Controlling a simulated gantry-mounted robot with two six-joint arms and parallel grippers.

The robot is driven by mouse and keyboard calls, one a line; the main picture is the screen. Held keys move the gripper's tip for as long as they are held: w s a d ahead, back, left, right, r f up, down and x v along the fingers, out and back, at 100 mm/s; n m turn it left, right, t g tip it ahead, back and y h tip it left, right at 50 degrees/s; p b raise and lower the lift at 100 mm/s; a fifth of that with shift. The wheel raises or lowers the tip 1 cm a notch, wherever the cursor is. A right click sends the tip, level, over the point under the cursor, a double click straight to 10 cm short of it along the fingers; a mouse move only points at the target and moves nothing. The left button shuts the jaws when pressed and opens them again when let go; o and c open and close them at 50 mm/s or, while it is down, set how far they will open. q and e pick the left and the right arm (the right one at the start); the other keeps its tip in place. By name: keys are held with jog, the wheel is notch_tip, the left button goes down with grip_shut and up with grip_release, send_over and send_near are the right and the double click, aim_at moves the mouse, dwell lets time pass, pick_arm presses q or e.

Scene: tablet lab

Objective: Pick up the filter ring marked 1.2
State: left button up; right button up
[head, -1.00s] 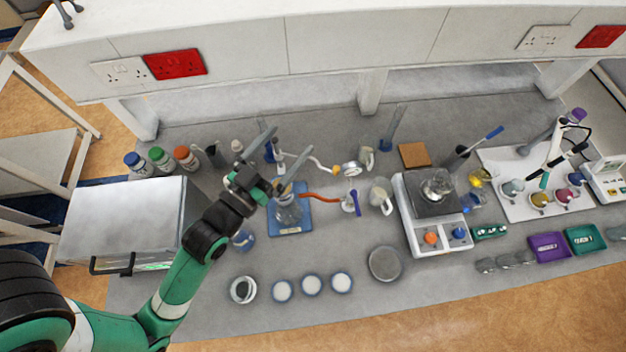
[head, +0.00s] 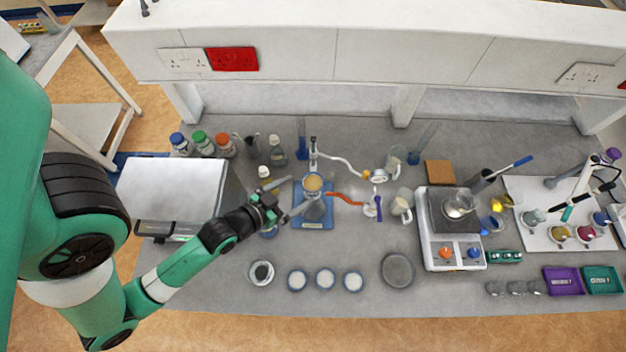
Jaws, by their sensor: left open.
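Three small round white discs with grey-blue rims lie in a row near the bench's front edge: a left disc (head: 298,280), a middle disc (head: 325,280) and a right disc (head: 352,282). They look like filter rings, but any markings are too small to read, so I cannot tell which is 1.2. My left gripper (head: 300,193) is open and empty. My right gripper is out of view.
A dark-filled dish (head: 261,273) and a grey round plate (head: 397,270) flank the discs. A red-orange tube (head: 346,198) runs right from the flask. A metal-topped box (head: 172,188) stands left, and a balance (head: 452,248) right. The bench around the discs is mostly clear.

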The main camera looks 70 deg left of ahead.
aim_at(318, 179)
pick_arm(q)
jog(key=x, duration=0.6)
jog(key=shift+a+f, duration=0.25)
jog(key=shift+f, duration=0.05)
jog(key=shift+c, duration=0.3)
jog(key=c, duration=1.1)
jog(key=shift+r+p, duration=0.15)
jog(key=shift+p, duration=0.15)
